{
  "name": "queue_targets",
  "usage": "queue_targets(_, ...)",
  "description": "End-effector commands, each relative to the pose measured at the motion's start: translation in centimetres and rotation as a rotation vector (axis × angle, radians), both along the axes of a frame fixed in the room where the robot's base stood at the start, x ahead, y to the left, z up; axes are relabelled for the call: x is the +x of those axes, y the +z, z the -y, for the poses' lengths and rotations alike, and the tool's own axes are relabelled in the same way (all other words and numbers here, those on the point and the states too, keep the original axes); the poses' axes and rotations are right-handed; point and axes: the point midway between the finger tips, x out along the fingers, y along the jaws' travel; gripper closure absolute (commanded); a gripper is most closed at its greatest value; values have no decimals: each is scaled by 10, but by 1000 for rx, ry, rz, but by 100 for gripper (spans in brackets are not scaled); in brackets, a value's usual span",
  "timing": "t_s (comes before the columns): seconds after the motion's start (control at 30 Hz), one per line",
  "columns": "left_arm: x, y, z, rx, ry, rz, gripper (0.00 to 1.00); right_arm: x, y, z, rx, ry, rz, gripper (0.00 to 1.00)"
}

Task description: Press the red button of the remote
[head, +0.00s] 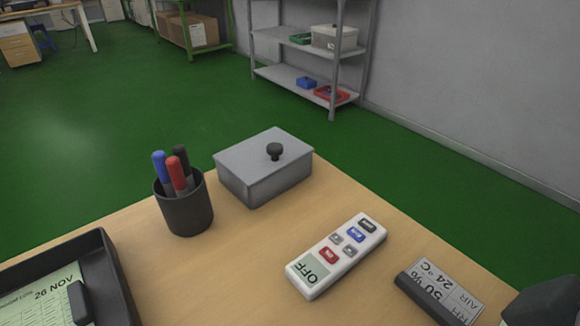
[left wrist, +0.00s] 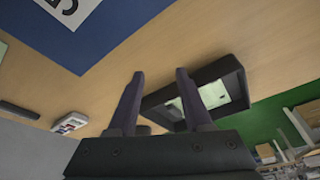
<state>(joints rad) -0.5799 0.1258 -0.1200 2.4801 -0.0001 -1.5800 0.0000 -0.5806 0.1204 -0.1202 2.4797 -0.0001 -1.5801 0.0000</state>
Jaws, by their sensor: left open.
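The white remote (head: 345,262) lies face up on the wooden table in the head view. Its red button (head: 328,255) is beside a display reading OFF; blue, dark and grey buttons are further up. The remote (left wrist: 70,122) shows small and tilted at the left of the left wrist view. My left gripper (left wrist: 160,74) is open, with nothing between its two dark fingers. It is apart from the remote, with a dark tray (left wrist: 238,80) beyond its fingers. The left gripper is outside the head view. My right gripper cannot be made out in either view.
A black cup (head: 184,210) with several pens and a grey lidded box (head: 262,178) stand behind the remote. A dark tray (head: 118,280) with paper is at left. A climate display (head: 440,290) lies right. A dark shape (head: 545,302) fills the lower right corner.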

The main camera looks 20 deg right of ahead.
Motion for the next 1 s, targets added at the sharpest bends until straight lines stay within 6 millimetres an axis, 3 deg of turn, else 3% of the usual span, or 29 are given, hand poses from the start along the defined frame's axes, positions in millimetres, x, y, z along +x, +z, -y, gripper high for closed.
queue_targets(0.03,0,0,0,0,0,0,50,0,0,0,0,0,0,79)
queue_targets(0.23,0,0,0,0,1,0,50,0,0,0,0,0,0,100)
queue_targets(1.0,0,0,3,-10,7,0,50,0,0,0,0,0,1,100)
